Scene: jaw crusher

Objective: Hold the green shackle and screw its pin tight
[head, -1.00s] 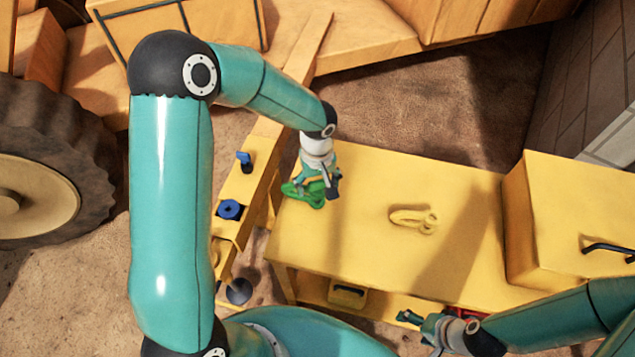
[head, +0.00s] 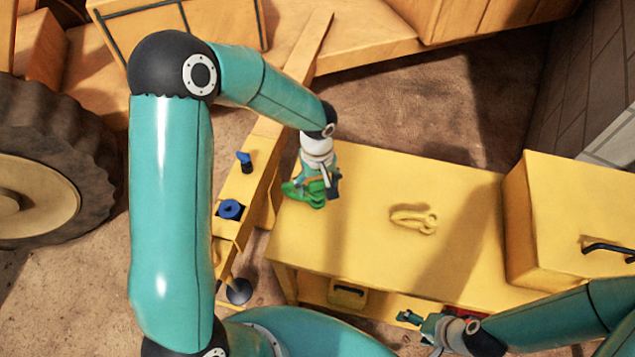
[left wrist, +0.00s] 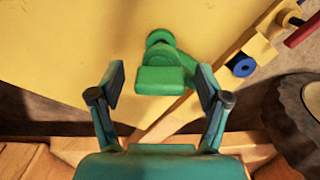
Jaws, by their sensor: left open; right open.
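The green shackle (head: 308,191) lies on the yellow table top (head: 360,260) near its far left corner. It also shows in the left wrist view (left wrist: 163,72), where its block-like near part lies between the finger pads and its round end lies further off. My left gripper (head: 318,186) is over the shackle with its fingers apart; in the left wrist view (left wrist: 159,92) there is a gap on both sides. I cannot make out the pin separately. My right gripper (head: 432,325) is open and low at the table's front edge, far from the green shackle.
A yellow shackle (head: 414,219) lies on the middle of the table. A yellow box (head: 575,200) with a black handle stands at the right. A beam with blue knobs (head: 231,210) runs along the table's left side. A large tyre (head: 55,150) stands at far left.

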